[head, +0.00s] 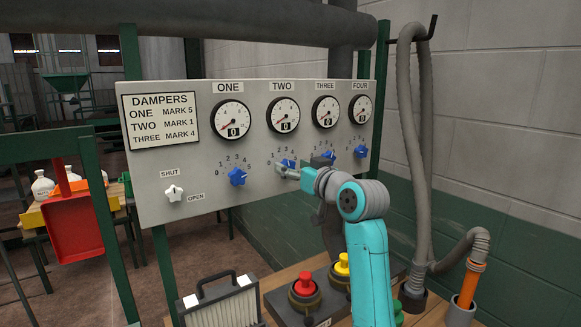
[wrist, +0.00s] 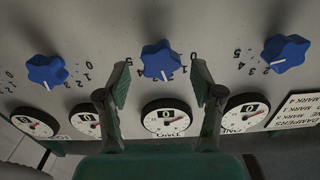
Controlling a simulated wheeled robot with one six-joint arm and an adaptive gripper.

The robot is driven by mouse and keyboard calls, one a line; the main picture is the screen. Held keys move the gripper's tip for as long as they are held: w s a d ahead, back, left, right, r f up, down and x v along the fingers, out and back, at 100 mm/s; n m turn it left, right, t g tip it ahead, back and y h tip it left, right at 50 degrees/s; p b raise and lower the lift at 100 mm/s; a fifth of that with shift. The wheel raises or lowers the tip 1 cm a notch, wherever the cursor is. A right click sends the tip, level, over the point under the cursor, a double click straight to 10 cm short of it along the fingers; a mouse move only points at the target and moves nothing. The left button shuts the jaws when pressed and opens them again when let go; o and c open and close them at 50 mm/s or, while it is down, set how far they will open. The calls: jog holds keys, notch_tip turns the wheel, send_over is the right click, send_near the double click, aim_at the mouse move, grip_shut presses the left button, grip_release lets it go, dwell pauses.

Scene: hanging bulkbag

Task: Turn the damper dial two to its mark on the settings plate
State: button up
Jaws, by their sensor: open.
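Damper dial two is a blue lobed knob (head: 288,163) below the gauge labelled TWO on the grey panel. It sits in the middle of the wrist view (wrist: 160,59), which is upside down. Its white pointer line faces the scale, near the middle; the exact mark is hard to read. The settings plate (head: 160,119) reads ONE MARK 5, TWO MARK 1, THREE MARK 4. My gripper (head: 287,172) is at dial two in the head view, partly covering it. In the wrist view my gripper (wrist: 161,84) is open, its fingers apart with the knob between and slightly beyond the tips; no contact shows.
Dial one (head: 237,177), dial three (head: 328,157) and dial four (head: 361,151) flank dial two. Gauge two (head: 283,114) reads 0. A white SHUT/OPEN knob (head: 173,193) is at lower left. Red (head: 305,283) and yellow (head: 342,264) buttons stand below my arm.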

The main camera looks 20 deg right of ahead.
jog(key=shift+w+a, duration=0.25)
jog(key=shift+w, duration=0.45)
jog(key=c, duration=1.1)
jog(key=shift+c, duration=0.2)
jog(key=shift+n, duration=0.3)
jog(key=shift+a+n, duration=0.15)
jog(key=shift+n, duration=2.45)
jog(key=o, duration=1.1)
